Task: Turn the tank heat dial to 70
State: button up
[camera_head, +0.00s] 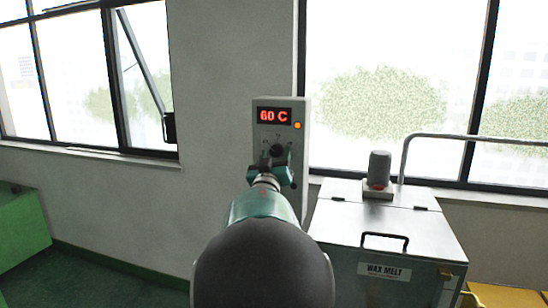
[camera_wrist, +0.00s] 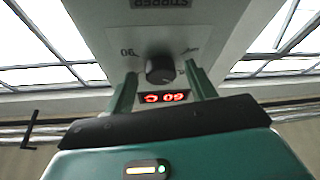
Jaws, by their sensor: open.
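The heat dial (camera_wrist: 160,70) is a dark round knob on the pale control box (camera_head: 260,185) on the wall. In the head view the dial (camera_head: 277,149) is partly hidden by my gripper. The red display (camera_head: 274,116) above it reads 60 C; it also shows upside down in the wrist view (camera_wrist: 164,97). My gripper (camera_head: 275,168) is in front of the box at the dial. In the wrist view its two green fingers are open, one on each side of the dial, with gaps visible. I cannot tell their exact depth to the dial.
The metal wax melt tank (camera_head: 385,232) stands right of the box, with a lid handle and a grey cylinder (camera_head: 379,170) on top. A curved rail (camera_head: 470,137) is behind it. A green block (camera_head: 22,225) is at the far left. An orange light (camera_head: 297,125) glows beside the display.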

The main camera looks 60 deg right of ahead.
jog(key=c, duration=1)
jog(key=shift+o, duration=0.2)
jog(key=shift+w+m+g, duration=0.1)
jog(key=shift+m+g, duration=0.3)
jog(key=shift+m, duration=0.2)
jog(key=m+g, duration=0.1)
jog(key=m, duration=0.1)
jog(key=m+g, duration=0.1)
jog(key=m, duration=0.1)
jog(key=m+g, duration=0.1)
jog(key=m, duration=0.1)
jog(key=shift+w+a+m+h, duration=0.1)
jog(key=shift+w+m+h, duration=0.15)
jog(key=shift+m+h, duration=0.15)
jog(key=m+g, duration=0.2)
jog(key=m, duration=0.2)
jog(key=m+g+y, duration=0.1)
jog(key=m+g, duration=0.1)
jog(key=m, duration=0.1)
jog(key=shift+w+m, duration=0.1)
jog(key=shift+m, duration=0.3)
jog(key=shift+g, duration=0.3)
jog(key=o, duration=1)
jog(key=shift+c, duration=0.2)
